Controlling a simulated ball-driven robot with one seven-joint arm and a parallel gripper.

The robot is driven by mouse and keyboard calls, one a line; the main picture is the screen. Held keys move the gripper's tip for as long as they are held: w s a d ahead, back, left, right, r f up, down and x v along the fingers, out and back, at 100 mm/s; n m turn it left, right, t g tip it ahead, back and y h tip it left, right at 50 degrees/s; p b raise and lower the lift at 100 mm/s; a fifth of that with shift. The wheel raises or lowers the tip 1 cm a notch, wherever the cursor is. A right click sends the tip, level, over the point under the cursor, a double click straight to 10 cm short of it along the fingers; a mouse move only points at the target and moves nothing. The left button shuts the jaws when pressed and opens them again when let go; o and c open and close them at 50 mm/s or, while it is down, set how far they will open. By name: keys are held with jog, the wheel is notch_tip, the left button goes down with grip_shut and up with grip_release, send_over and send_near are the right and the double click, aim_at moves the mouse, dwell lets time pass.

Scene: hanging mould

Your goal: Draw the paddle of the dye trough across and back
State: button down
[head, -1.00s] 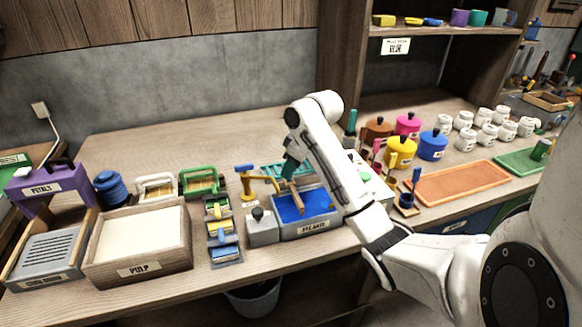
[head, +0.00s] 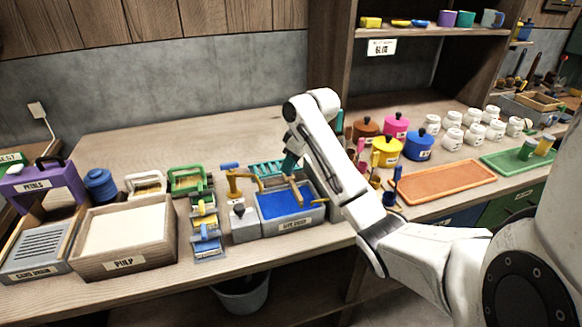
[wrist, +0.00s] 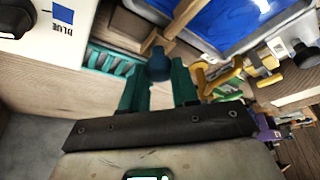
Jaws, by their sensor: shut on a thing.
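The dye trough (head: 308,220) is a grey box holding blue liquid, set in the bench in the head view; its rim also shows in the wrist view (wrist: 225,47). The wooden paddle (head: 297,191) lies across the blue, near the middle of the trough's width. In the wrist view, the wooden paddle (wrist: 184,18) leads to a dark blue knob (wrist: 158,62). My gripper (wrist: 160,78) has teal fingers shut on this knob. In the head view my gripper (head: 289,163) is at the trough's back edge, partly hidden by my arm.
A yellow-brown tap (head: 238,183) and a grey block with a dark knob (head: 240,210) stand left of the trough. A teal rack (head: 264,169) is behind it. Coloured pots (head: 388,150) stand to the right. A pulp box (head: 125,262) is at left.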

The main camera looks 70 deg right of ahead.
jog(key=shift+s+d+p, duration=0.4)
jog(key=shift+s+d, duration=1.1)
jog(key=shift+s, duration=0.25)
jog(key=c, duration=0.9)
grip_release()
jog(key=shift+s+d, duration=0.1)
jog(key=shift+o, duration=0.2)
jog(key=shift+r, duration=0.3)
jog(key=p+v, duration=0.2)
jog(key=v, duration=0.8)
jog(key=shift+p, duration=0.4)
